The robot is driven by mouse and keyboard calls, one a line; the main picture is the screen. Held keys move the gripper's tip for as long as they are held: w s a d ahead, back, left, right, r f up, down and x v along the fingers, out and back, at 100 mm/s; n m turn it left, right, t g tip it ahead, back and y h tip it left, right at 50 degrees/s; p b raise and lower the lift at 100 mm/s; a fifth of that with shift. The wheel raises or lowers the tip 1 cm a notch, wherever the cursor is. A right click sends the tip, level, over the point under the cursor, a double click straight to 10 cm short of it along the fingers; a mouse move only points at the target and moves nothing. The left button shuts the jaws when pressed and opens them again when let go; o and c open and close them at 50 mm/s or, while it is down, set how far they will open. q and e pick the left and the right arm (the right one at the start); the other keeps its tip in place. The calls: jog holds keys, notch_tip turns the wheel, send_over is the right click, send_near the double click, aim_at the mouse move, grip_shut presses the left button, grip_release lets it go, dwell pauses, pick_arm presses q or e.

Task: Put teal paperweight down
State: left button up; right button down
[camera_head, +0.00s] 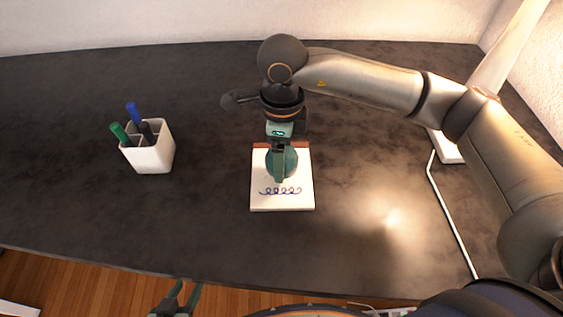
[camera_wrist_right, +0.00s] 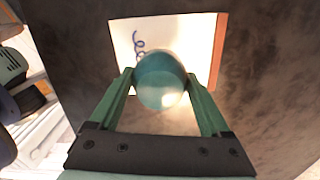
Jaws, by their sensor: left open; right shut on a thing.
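The teal paperweight (camera_wrist_right: 160,80) is a glossy ball between the two green fingers of my right gripper (camera_wrist_right: 162,92), which is shut on it. In the head view the right gripper (camera_head: 281,172) points down over a white notepad (camera_head: 265,203) with a blue scribble and a red-brown edge, and it hides part of the paperweight. The notepad also shows in the right wrist view (camera_wrist_right: 180,25) behind the ball. I cannot tell whether the ball touches the pad. My left gripper (camera_head: 182,292) is open and empty at the bottom, in front of the table's near edge.
A white pen cup (camera_head: 150,155) with green, blue and black pens stands on the left of the dark table (camera_head: 200,210). A white lamp-like stand (camera_head: 447,148) with a cable (camera_head: 452,217) is at the right. Table around the notepad is clear.

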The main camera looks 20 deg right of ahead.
jog(key=shift+w+f, duration=0.35)
jog(key=shift+f, duration=0.05)
jog(key=shift+w+d+f, duration=0.1)
jog(key=shift+w+f, duration=0.05)
jog(key=shift+f, duration=1.45)
jog(key=shift+f, duration=0.25)
grip_release()
notch_tip(320, 180, up, 12)
jog(key=shift+r, duration=0.25)
